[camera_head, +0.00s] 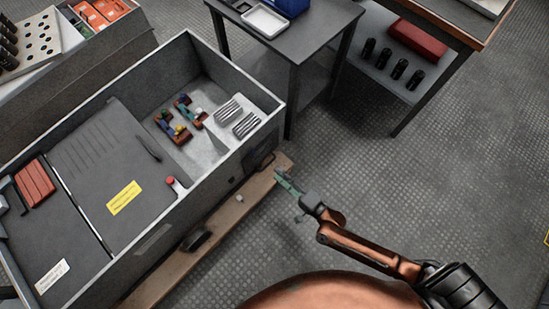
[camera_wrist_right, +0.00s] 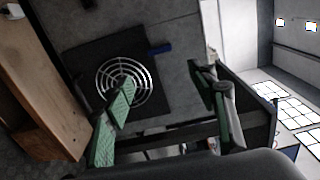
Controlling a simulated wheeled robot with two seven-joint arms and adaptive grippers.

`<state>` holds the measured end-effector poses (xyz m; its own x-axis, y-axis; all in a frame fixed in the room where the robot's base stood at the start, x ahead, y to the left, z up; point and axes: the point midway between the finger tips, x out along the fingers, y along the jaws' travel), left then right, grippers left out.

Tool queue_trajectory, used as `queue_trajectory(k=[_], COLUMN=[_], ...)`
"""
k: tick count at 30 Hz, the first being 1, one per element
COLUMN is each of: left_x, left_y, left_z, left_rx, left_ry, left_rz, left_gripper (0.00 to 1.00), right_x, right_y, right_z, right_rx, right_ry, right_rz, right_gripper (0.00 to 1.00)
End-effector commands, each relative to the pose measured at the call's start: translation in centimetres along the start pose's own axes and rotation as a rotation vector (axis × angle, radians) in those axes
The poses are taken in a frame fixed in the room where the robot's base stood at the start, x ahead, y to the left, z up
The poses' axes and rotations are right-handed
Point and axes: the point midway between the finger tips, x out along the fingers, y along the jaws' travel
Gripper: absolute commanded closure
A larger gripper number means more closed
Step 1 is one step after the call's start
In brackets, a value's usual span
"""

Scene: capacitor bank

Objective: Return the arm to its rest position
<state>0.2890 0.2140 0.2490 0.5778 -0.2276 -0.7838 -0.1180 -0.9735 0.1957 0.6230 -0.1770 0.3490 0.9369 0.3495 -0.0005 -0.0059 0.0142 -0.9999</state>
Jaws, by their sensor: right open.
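My right arm comes in from the lower right in the head view, and it is stretched out over the floor. Its gripper (camera_head: 286,184) is just beyond the right end of the wooden plank, in front of the grey cabinet (camera_head: 150,240). In the right wrist view the gripper (camera_wrist_right: 165,100) has its two green-padded fingers spread apart, with nothing between them. My left gripper does not show.
The open cabinet holds small coloured parts (camera_head: 180,122) and a yellow label (camera_head: 124,197). The wooden plank (camera_head: 222,223) runs along its front. A grey table (camera_head: 300,42) stands behind. A round fan grille (camera_wrist_right: 125,82) shows in the wrist view. Floor (camera_head: 440,180) at right is clear.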

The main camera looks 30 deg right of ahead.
Motion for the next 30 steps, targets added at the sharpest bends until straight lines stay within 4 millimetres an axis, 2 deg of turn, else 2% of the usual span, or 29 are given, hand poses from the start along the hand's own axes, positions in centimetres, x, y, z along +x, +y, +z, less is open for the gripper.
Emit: queue_trajectory(k=[17,21,23,26,30], left_x=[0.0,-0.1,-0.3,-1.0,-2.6], left_y=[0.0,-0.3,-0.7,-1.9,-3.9], left_z=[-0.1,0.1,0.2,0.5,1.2], left_rx=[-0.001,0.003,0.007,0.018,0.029], left_ry=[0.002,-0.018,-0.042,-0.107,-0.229], left_rz=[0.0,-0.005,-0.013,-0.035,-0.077], left_gripper=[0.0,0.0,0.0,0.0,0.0], right_x=[-0.1,-0.7,-1.4,-3.4,-8.3], right_y=[0.0,0.4,0.8,2.0,4.3], right_z=[0.0,0.9,2.0,4.5,6.9], right_rx=[0.0,-0.027,-0.069,-0.189,-0.416], right_ry=[-0.001,-0.025,-0.059,-0.146,-0.297], right_rz=[0.001,0.028,0.065,0.163,0.349], right_gripper=[0.48,0.48,0.48,0.48,0.48])
